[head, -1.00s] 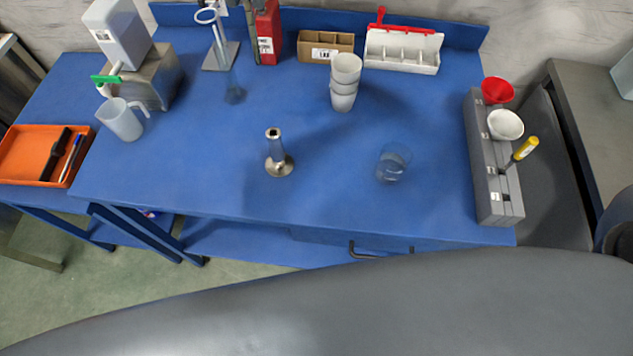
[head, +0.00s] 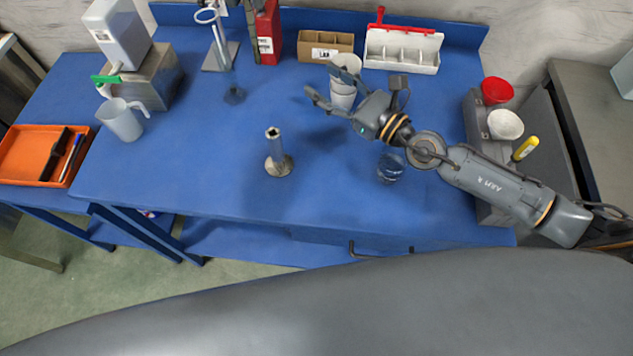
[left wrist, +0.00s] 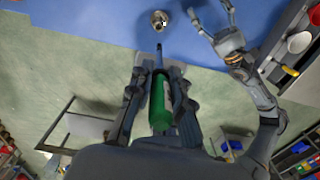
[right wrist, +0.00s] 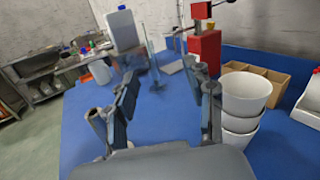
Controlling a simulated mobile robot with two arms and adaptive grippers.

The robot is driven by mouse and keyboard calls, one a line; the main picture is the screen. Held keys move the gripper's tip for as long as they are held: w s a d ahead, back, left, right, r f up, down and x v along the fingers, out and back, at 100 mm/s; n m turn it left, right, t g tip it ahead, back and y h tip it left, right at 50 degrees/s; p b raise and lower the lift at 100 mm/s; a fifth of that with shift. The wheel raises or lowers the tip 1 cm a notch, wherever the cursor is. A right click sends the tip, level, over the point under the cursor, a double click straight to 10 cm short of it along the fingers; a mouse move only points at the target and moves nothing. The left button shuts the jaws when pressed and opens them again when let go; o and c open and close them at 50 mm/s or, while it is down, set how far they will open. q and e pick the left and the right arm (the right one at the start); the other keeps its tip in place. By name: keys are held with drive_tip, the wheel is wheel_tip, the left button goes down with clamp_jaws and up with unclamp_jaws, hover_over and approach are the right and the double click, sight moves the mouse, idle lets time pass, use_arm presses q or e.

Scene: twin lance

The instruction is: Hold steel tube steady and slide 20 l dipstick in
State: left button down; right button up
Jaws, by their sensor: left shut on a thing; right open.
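The steel tube (head: 276,152) stands upright on its round foot on the blue table in the head view. Its top also shows in the left wrist view (left wrist: 160,18). My left gripper (left wrist: 158,84) is shut on the green handle of the dipstick (left wrist: 161,105), whose dark rod points towards the tube, apart from it in that view. The left gripper is out of the head view. My right gripper (head: 328,82) is open and empty, above the table to the upper right of the tube and close to the stacked white cups (head: 343,94) in the picture.
A clear glass (head: 390,168) stands right of the tube, under my right arm. A grey rack (head: 490,205) with funnels lines the right edge. A white jug (head: 122,120) and orange tray (head: 22,166) are at left. The table around the tube is clear.

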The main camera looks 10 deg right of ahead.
drive_tip(key=n+g, duration=0.1)
drive_tip(key=n, duration=0.1)
approach(280, 152)
drive_tip(key=w+r, duration=0.2)
drive_tip(key=shift+w+a+r, duration=0.2)
drive_tip(key=shift+w+a, duration=0.05)
drive_tip(key=shift+a, duration=0.15)
use_arm(q)
drive_tip(key=shift+s, duration=0.1)
use_arm(e)
drive_tip(key=s+m, duration=0.1)
drive_tip(key=s+f+m+t+h, duration=0.1)
drive_tip(key=s+f+m, duration=0.1)
drive_tip(key=shift+s+a+m+t+h, duration=0.15)
drive_tip(key=shift+s+m+t+h, duration=0.15)
drive_tip(key=shift+s+h, duration=0.1)
drive_tip(key=shift+s+f+m, duration=0.1)
drive_tip(key=shift+s+m, duration=0.05)
drive_tip(key=shift+m, duration=0.25)
drive_tip(key=shift+w+a+h, duration=0.1)
drive_tip(key=shift+w+h, duration=0.3)
drive_tip(key=x, duration=1.1)
